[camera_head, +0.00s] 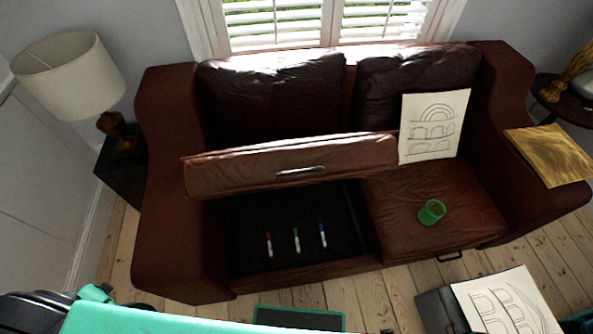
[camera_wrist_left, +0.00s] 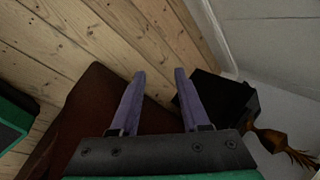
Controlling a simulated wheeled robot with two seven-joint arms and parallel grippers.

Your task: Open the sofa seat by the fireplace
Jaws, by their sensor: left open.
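The brown leather sofa (camera_head: 185,240) stands under the window. Its left seat (camera_head: 240,170) is raised and tilted up, with a metal handle (camera_head: 302,171) along its front face. Below it a dark compartment (camera_head: 270,215) is exposed. Inside lie a red marker (camera_head: 269,245), a green marker (camera_head: 296,240) and a blue marker (camera_head: 323,236). The right seat (camera_head: 400,190) is down. My left gripper (camera_wrist_left: 160,74) is open and empty in the left wrist view, over the floor beside the sofa arm (camera_wrist_left: 85,110). My right gripper is not in view. No fireplace shows.
A lamp (camera_head: 75,80) stands on a dark side table (camera_head: 118,175) at left. Another drawing (camera_head: 508,305) is at lower right. Floorboards show in front.

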